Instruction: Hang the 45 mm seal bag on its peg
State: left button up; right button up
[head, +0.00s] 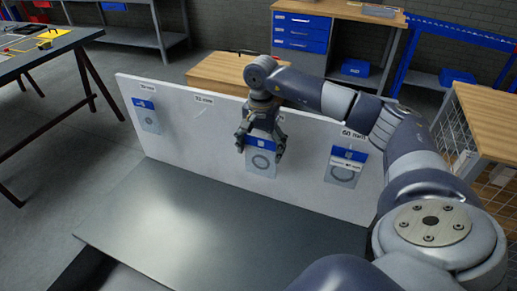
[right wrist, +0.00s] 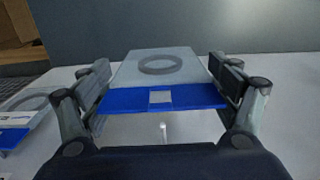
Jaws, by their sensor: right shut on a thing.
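My right gripper (head: 261,149) is in front of the middle of the white board (head: 178,107). It is shut on the seal bag (head: 261,167), a clear bag with a blue header and a dark ring inside. In the right wrist view the bag (right wrist: 128,72) spans between the two fingers, its blue header towards the gripper. A small pale peg (right wrist: 163,132) sticks out from the board close to the header's edge; I cannot tell whether it passes through the header. The gripper hides the label at this spot. My left gripper is not in view.
On the board one bag (head: 147,117) hangs at the left and another (head: 345,168) under the "60 mm" label (head: 353,134). A bare spot shows under "32 mm" (head: 203,99). The dark bench top (head: 190,215) before the board is clear.

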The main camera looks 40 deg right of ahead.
jog(key=w+d+f+b, duration=0.1)
jog(key=w+d, duration=0.2)
jog(key=d, duration=0.2)
jog(key=shift+d+f, duration=0.15)
jog(key=shift+d, duration=0.2)
dwell(0.4)
